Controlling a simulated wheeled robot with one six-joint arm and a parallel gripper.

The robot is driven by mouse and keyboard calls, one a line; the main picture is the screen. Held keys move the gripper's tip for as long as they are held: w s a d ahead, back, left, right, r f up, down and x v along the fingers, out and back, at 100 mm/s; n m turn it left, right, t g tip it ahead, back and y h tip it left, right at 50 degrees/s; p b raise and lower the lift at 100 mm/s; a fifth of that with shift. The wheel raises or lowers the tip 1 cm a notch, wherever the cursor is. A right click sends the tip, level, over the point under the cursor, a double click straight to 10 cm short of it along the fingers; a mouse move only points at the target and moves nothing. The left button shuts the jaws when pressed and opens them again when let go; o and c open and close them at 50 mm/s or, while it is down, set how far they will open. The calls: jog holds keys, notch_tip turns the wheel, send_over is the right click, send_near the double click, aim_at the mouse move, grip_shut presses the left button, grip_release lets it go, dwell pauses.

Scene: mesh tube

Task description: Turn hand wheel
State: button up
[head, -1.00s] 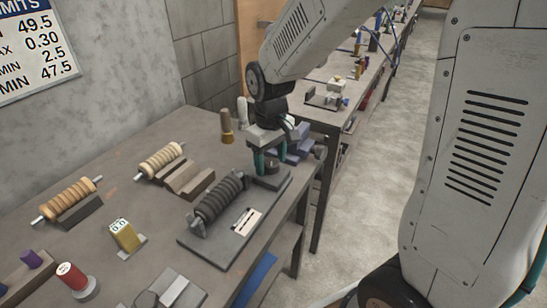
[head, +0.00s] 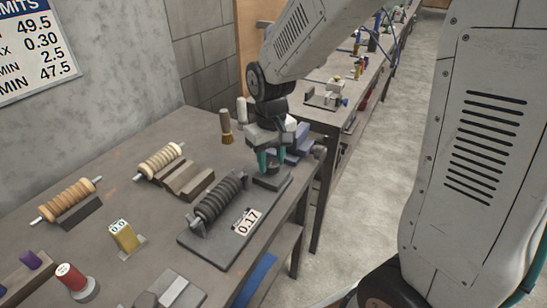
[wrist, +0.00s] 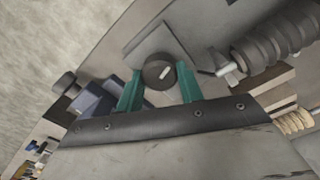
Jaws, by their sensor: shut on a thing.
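The hand wheel (wrist: 158,74) is a small dark round knob with a pale mark on its top, at the end of a grey base plate (head: 212,252). In the head view it is mostly hidden by my gripper (head: 272,164). In the wrist view my gripper (wrist: 159,69) has its two teal fingers on either side of the wheel, shut on it. A dark ribbed roller (head: 219,198) lies on the plate and also shows in the wrist view (wrist: 272,45). A small white display (head: 247,221) beside the roller appears to read 0.17.
A ribbed tan roller (head: 160,162) and an orange-brown one (head: 68,200) rest on the table. A yellow block gauge (head: 124,236) and a red spool (head: 71,276) stand nearer. A brown-handled tool (head: 226,126) and blue-grey blocks (head: 300,143) are close to my gripper.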

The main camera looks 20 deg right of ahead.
aim_at(270, 161)
jog(key=m, duration=0.5)
jog(key=shift+a, duration=0.15)
jog(key=shift+m, duration=0.3)
dwell(0.3)
jog(key=o, duration=1)
jog(key=shift+r, duration=0.1)
notch_tip(270, 161, up, 8)
jog(key=shift+f, duration=0.15)
